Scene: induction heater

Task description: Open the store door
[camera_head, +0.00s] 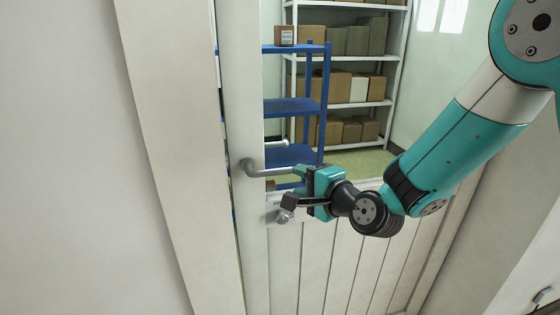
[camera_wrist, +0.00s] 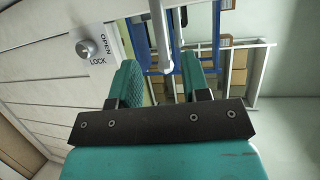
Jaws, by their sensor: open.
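The store door (camera_head: 285,245) is pale, with a large glass pane above and boards below. A narrow gap shows along its left edge, with blue shelving visible through it, so it looks slightly ajar. Its grey lever handle (camera_head: 268,172) points right, roughly level. My gripper (camera_head: 297,188) is open at the free end of the lever. In the wrist view my gripper (camera_wrist: 158,80) has its two teal fingers apart, and the lever (camera_wrist: 160,38) runs in between them. I cannot tell whether a finger touches it. A round lock knob (camera_head: 284,216) sits below the handle, marked OPEN and LOCK.
The pale door frame (camera_head: 175,130) and wall (camera_head: 70,160) stand to the left. Behind the glass are a blue shelf (camera_head: 295,105) and white racks (camera_head: 345,57) with several cardboard boxes. A second handle (camera_head: 275,144) shows through the pane.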

